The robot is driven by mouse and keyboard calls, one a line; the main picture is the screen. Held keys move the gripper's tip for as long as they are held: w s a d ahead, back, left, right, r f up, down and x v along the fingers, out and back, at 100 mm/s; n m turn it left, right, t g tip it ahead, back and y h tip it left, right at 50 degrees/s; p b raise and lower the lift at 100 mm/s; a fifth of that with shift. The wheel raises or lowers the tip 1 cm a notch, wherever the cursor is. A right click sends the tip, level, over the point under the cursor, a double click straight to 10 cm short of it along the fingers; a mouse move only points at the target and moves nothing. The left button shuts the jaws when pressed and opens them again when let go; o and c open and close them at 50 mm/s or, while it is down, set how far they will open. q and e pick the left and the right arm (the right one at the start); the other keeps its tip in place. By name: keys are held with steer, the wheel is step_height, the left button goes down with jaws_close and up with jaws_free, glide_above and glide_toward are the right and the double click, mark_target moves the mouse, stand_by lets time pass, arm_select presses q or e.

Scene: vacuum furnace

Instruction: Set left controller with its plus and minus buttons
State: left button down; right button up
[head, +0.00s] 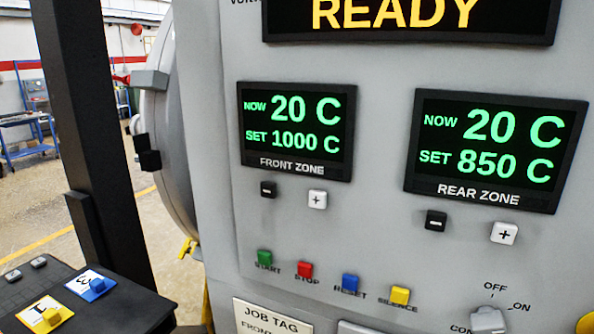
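The left controller (297,131) is a black display labelled FRONT ZONE on the grey panel, reading NOW 20 C and SET 1000 C in green. Below it are its black minus button (268,189) and white plus button (317,199). The right controller (495,150), labelled REAR ZONE, reads NOW 20 C and SET 850 C. Its black minus button (436,221) and white plus button (504,233) sit below it. A job tag (272,317) shows at the bottom edge, mostly cut off; only "JOB TAG" and "FRONT" can be read. Neither of my grippers is in view.
A yellow READY sign (408,15) is above. Green START (265,257), red STOP (305,269), blue RESET (350,282) and yellow SILENCE (400,295) buttons line the lower panel, with an OFF/ON knob (488,320) to the right. A dark post (97,130) and black tray (120,305) stand left.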

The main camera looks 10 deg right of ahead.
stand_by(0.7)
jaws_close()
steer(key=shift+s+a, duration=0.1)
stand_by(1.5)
